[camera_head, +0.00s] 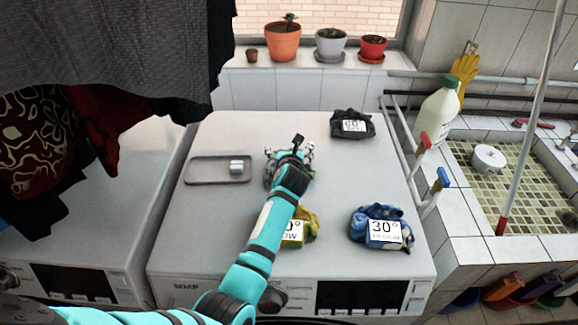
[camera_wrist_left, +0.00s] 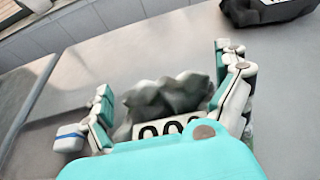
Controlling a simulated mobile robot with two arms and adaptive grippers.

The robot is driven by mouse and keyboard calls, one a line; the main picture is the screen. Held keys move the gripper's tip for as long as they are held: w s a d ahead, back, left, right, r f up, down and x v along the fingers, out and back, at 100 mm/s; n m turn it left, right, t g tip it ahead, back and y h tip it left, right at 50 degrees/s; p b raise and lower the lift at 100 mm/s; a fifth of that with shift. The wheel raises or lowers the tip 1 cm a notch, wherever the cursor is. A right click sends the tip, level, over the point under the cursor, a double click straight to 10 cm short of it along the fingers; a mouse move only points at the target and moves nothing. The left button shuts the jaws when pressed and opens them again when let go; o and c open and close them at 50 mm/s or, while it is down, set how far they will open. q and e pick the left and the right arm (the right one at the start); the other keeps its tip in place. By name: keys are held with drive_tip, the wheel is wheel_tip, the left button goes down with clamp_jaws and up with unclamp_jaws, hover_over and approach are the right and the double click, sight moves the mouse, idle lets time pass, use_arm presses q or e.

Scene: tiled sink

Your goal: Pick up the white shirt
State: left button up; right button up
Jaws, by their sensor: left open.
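The white shirt (camera_head: 270,172) is a crumpled greyish-white bundle on top of the washing machine, mostly hidden under my left gripper (camera_head: 290,152) in the head view. In the left wrist view the shirt (camera_wrist_left: 168,92) lies between the two spread fingers of my left gripper (camera_wrist_left: 164,72). Its white label with black digits is partly covered by the gripper's body. The fingers stand open on either side of the cloth; I cannot tell whether they touch it. My right gripper is not in view.
On the washing machine (camera_head: 225,130) lie a dark bundle (camera_head: 345,118), a blue bundle (camera_head: 368,214), a yellow-green bundle (camera_head: 309,224) partly behind my arm, and a grey tray (camera_head: 205,172) with a small white item (camera_head: 237,167). Dark clothes (camera_head: 130,45) hang at upper left. A tiled sink (camera_head: 480,170) is at right.

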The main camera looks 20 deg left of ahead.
use_arm(q)
drive_tip(key=shift+c, duration=0.4)
drive_tip(key=c, duration=1.1)
drive_tip(key=shift+c, duration=0.4)
drive_tip(key=shift+r, duration=0.1)
